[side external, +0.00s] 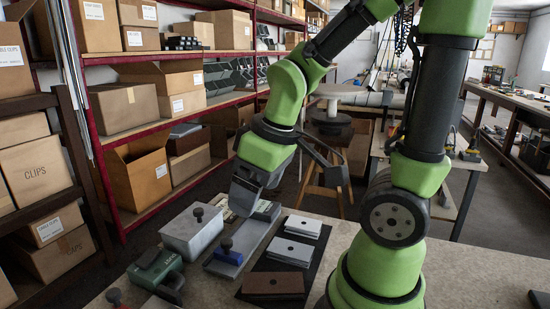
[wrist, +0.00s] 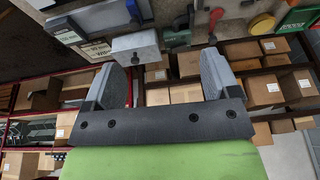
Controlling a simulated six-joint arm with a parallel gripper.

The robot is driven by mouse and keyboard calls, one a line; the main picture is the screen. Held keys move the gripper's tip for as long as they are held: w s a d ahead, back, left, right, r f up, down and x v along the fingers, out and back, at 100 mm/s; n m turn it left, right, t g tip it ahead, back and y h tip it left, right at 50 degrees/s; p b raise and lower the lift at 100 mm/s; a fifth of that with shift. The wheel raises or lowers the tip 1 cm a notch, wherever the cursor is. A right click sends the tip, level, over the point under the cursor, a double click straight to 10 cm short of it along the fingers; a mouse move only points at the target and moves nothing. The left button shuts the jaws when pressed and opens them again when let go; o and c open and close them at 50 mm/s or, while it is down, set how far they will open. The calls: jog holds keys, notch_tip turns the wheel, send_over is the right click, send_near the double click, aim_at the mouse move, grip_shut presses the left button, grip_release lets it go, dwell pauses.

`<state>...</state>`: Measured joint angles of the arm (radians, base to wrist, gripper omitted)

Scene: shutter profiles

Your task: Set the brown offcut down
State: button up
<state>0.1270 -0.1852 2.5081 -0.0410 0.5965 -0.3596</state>
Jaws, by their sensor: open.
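The brown offcut (side external: 273,284), a flat piece with a dark slot mark, lies at the near end of a black mat (side external: 312,262) in the side view. My gripper (side external: 243,199) hangs over the far part of the bench, up and to the left of the offcut and well apart from it. In the wrist view my gripper (wrist: 165,62) has its two grey fingers wide apart with nothing held between them. I cannot make out the brown offcut in the wrist view.
Pale slotted pieces (side external: 290,252) lie on the mat behind the offcut. A grey box with a black knob (side external: 192,232), a grey tray (side external: 244,232), a blue-based tool (side external: 225,255) and a green tool (side external: 155,272) stand to the left. Shelves of cartons stand behind.

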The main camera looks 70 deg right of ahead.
jog(key=s+a+r+m+t+y, duration=0.1)
jog(key=s+a+r+m+t, duration=0.2)
jog(key=r, duration=0.5)
jog(key=shift+s+a+m+t+y, duration=0.3)
jog(key=shift+s+a+m+y, duration=0.15)
jog(key=shift+s+a, duration=0.35)
jog(key=shift+s+d+r, duration=0.1)
jog(key=shift+d, duration=0.1)
